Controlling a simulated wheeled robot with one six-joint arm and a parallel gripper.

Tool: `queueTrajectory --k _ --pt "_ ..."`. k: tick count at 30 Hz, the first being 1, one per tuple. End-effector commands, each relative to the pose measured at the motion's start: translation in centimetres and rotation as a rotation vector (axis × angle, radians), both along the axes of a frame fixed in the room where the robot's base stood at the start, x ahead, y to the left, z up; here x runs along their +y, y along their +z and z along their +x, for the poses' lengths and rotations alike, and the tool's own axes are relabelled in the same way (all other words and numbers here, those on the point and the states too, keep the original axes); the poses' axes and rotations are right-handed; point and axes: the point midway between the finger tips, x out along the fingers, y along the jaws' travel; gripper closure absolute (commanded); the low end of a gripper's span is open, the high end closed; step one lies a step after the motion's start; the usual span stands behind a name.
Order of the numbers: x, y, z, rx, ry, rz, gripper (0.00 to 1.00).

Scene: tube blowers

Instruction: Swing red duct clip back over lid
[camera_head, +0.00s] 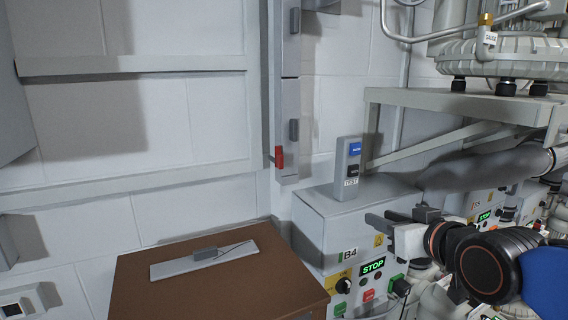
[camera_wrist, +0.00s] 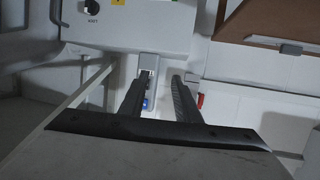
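The red duct clip (camera_head: 279,157) sits low on the left side of the grey vertical wall duct (camera_head: 290,100), near the duct's lower end. In the wrist view part of the red clip (camera_wrist: 200,100) shows just beyond my right-hand finger. The duct's lid cannot be told apart clearly from its body. My gripper (camera_head: 380,222) is to the right of and below the clip in the head view, in front of the B4 blower box, with its fingers pointing left. In the wrist view my gripper (camera_wrist: 160,82) is open, with an empty gap between its fingers.
The grey B4 box (camera_head: 345,220) carries an upright switch unit (camera_head: 348,168). A brown-topped cabinet (camera_head: 220,280) with a flat grey bar (camera_head: 203,257) stands at lower left. A shelf (camera_head: 460,104) and a thick grey hose (camera_head: 480,170) lie to the right.

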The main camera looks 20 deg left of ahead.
Motion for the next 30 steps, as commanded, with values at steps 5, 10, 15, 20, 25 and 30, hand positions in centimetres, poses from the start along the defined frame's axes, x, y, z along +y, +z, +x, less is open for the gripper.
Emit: queueTrajectory --k 5,10,15,20,25,30 --pt "7.5 3.3 -1.2 -0.114 0.114 0.097 0.7" --pt "12.0 5.6 -2.6 -0.187 0.18 0.171 0.7" --pt "13.7 6.6 -3.3 -0.216 0.205 0.203 0.7" --pt "14.5 6.7 -2.8 -0.219 0.206 0.205 0.7" --pt "16.0 6.6 -1.4 -0.217 0.205 0.204 0.7" --pt "17.9 6.6 0.2 -0.217 0.205 0.204 0.7"
